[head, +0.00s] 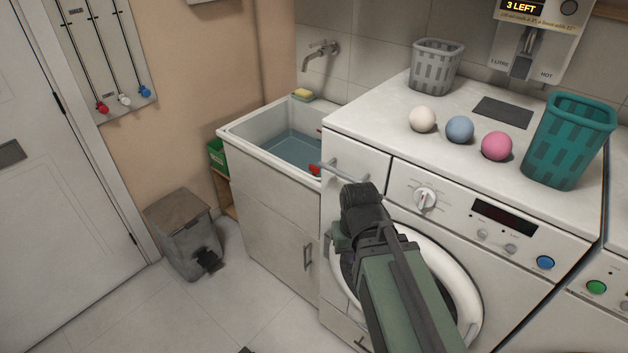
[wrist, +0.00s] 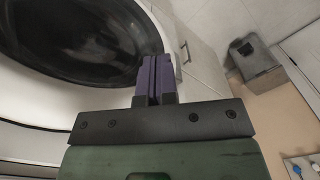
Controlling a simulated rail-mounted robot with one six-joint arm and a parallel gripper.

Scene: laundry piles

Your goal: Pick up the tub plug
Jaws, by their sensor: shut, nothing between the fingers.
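The tub (head: 232,133) is a white sink with blue-grey water, left of the washing machine. A small red piece (head: 315,169) shows at its near right inner side, and another red bit (head: 319,130) at its far right. I cannot tell whether either is the tub plug; the tub's bottom is not clear. My gripper (wrist: 154,62) is shut and empty, its purple fingers in front of the washing machine's round door (wrist: 150,35) in the wrist view. In the head view my arm hides the fingers. No plug shows in the wrist view.
The washing machine (head: 375,123) carries white, blue and pink balls, a grey basket (head: 436,66) and a teal basket (head: 570,140). A grey pedal bin (head: 183,232) stands left. The floor between is clear.

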